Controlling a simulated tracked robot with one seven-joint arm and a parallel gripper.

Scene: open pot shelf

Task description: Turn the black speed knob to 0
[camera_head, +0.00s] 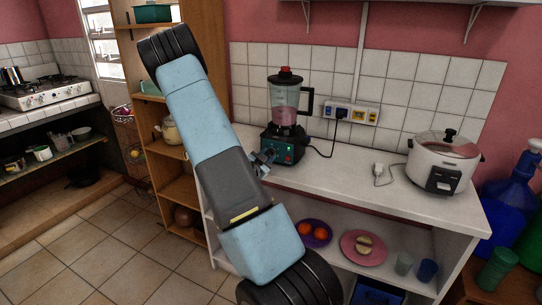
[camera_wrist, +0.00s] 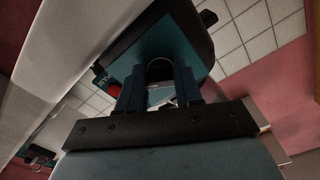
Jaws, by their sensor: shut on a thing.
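A blender stands on the white counter, with a dark base (camera_head: 283,148) and a clear jar (camera_head: 284,100) of pinkish contents under a black lid with a red top. My gripper (camera_head: 265,158) is at the left part of the base's front panel. In the wrist view the base (camera_wrist: 190,35) fills the upper middle, and my gripper's two fingers (camera_wrist: 160,78) are shut on the rounded black speed knob (camera_wrist: 159,66). A red button (camera_wrist: 114,90) shows just left of the fingers. The knob's pointer and the marks around it cannot be read.
A black cord runs from the blender to a wall socket strip (camera_head: 350,114). A white rice cooker (camera_head: 443,163) stands at the right of the counter (camera_head: 345,170), and a loose white plug (camera_head: 378,170) lies between. Plates with fruit are on the shelf below.

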